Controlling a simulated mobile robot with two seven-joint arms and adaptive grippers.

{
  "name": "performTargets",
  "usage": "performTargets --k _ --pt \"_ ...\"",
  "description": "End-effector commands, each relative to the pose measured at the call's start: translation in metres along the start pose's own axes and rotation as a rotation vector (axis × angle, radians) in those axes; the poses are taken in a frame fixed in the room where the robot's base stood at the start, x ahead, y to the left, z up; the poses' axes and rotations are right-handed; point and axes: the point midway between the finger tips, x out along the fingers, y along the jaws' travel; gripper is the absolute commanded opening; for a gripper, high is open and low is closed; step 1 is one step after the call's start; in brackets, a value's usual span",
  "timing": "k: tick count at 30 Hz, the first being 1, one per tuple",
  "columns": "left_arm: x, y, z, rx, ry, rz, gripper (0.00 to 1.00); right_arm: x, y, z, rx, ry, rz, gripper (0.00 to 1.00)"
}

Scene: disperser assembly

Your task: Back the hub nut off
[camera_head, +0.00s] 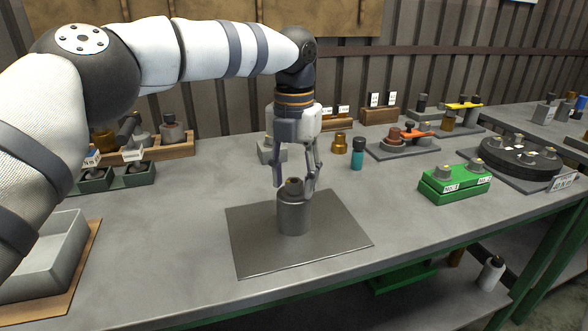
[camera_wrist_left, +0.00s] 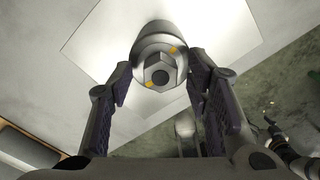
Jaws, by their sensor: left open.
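The hub nut (camera_wrist_left: 160,75) shows in the left wrist view as a grey hexagonal piece with a dark centre hole and two yellow marks beside it. It sits on top of a grey cylindrical hub (camera_head: 293,213), which stands upright on a dark square mat. My left gripper (camera_head: 296,186) points down from above, its fingers spread around the top of the hub. In the left wrist view the fingers (camera_wrist_left: 165,92) are open on either side of the nut, with gaps showing. My right gripper is not in view.
The dark mat (camera_head: 255,255) is clear around the hub. A teal bottle (camera_head: 357,155) and a brass part (camera_head: 339,144) stand behind it. A green block (camera_head: 455,187) is at right. A grey open bin (camera_head: 45,262) is at left.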

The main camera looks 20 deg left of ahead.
Motion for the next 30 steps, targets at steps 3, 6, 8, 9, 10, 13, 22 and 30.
performTargets --k 3,6,8,9,10,13,22,30 --pt "-0.021 -0.001 0.001 0.0 -0.006 -0.001 0.45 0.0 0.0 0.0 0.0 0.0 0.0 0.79" --pt "-0.05 -0.001 0.001 -0.002 -0.008 -0.002 0.45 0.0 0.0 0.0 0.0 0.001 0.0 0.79" --pt "-0.068 -0.001 0.001 -0.003 -0.008 -0.002 0.45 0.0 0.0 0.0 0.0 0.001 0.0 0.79" --pt "-0.079 -0.001 0.001 -0.001 -0.007 -0.001 0.45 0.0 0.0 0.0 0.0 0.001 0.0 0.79" --pt "-0.087 -0.001 0.001 -0.003 -0.007 -0.001 0.45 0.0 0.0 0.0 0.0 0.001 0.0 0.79" --pt "-0.104 -0.001 0.001 -0.001 -0.004 0.0 0.45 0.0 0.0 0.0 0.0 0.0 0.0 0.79" --pt "-0.119 0.0 0.0 0.001 -0.001 -0.001 0.45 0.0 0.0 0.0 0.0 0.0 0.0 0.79" --pt "-0.119 0.0 0.0 0.0 -0.002 -0.001 0.45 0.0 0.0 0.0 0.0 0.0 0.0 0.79"
